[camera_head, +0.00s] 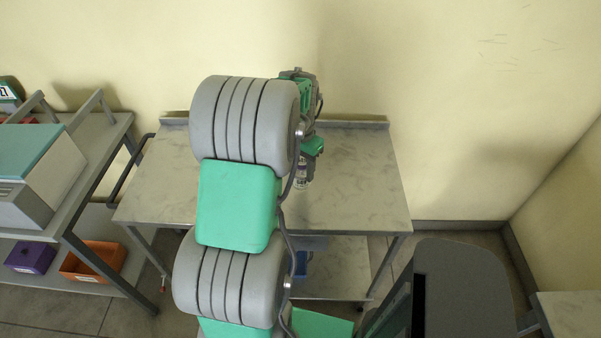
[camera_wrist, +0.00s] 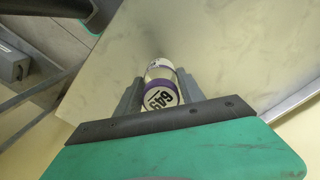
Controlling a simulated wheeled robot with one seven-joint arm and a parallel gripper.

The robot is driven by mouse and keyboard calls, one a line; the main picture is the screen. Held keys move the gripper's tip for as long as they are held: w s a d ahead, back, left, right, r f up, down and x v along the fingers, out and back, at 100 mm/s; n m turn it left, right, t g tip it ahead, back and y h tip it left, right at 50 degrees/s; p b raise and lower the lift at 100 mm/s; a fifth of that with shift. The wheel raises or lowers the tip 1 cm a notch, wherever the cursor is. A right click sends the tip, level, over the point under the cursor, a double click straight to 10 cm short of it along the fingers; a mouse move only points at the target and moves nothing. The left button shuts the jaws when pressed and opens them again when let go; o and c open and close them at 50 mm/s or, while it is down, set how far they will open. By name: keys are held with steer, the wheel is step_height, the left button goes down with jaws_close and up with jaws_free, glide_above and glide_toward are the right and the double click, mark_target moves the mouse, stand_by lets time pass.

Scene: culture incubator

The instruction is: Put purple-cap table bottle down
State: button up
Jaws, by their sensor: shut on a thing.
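The bottle (camera_wrist: 160,84) shows in the wrist view between my gripper's fingers, with a purple ring around its cap and a white top with dark print. My gripper (camera_wrist: 158,92) is shut on it, one finger on each side. In the head view the bottle (camera_head: 303,173) is a small pale shape low beside my arm, over the marble-patterned table (camera_head: 365,185).
The table top is clear to the right of the bottle, with a raised back edge (camera_head: 352,124) at the wall. A shelf unit at the left holds a teal-lidded device (camera_head: 30,165), a purple bin (camera_head: 32,258) and an orange bin (camera_head: 92,262). A blue item (camera_head: 301,263) is on the lower shelf.

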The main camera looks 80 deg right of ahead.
mark_target(300, 177)
step_height(300, 177, down, 4)
steer(key=shift+w+d+r+p, duration=0.15)
steer(key=shift+r+p, duration=0.1)
steer(key=shift+p, duration=0.35)
steer(key=shift+f, duration=0.1)
steer(key=shift+f, duration=0.15)
steer(key=o, duration=1.5)
steer(key=shift+c, duration=0.2)
